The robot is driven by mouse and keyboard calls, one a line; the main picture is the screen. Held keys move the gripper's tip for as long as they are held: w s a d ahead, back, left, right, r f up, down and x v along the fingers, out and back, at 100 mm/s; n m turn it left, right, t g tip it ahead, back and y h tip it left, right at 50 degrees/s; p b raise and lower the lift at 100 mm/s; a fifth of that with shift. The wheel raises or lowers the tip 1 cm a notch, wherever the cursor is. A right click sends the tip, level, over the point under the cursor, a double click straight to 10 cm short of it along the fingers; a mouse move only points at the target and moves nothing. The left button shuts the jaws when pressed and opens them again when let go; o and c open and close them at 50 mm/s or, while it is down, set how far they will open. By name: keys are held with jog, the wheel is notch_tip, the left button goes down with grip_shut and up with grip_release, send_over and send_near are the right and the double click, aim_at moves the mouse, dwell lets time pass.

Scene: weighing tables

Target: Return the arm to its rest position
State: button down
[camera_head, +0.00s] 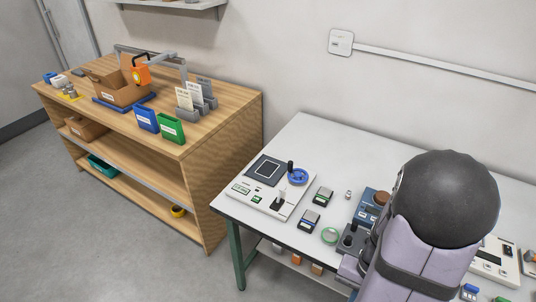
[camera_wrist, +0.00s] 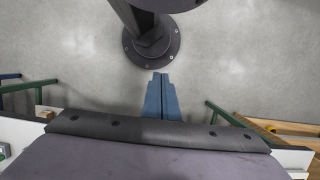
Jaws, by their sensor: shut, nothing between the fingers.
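My gripper (camera_wrist: 161,77) shows in the wrist view as two blue fingers pressed together, with nothing between them. It points down over the bare grey floor (camera_wrist: 215,75), clear of any object. In the head view my arm's dark rounded joint and lilac link fill the lower right, over the white table (camera_head: 300,133). My gripper itself cannot be made out in that view.
A wooden shelf unit (camera_head: 225,112) with a cardboard box (camera_head: 118,92) stands left.

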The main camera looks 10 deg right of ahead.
jog(key=w+a+r+n+t+h, duration=0.1)
jog(key=w+a+r+n, duration=0.2)
jog(key=a, duration=0.3)
jog(key=w+a+r+n+t+h, duration=0.1)
jog(key=w+a+r+n, duration=0.2)
jog(key=w+a+n, duration=0.1)
jog(key=shift+w+a+r+n, duration=0.2)
jog(key=shift+a+n, duration=0.7)
jog(key=shift+a, duration=0.25)
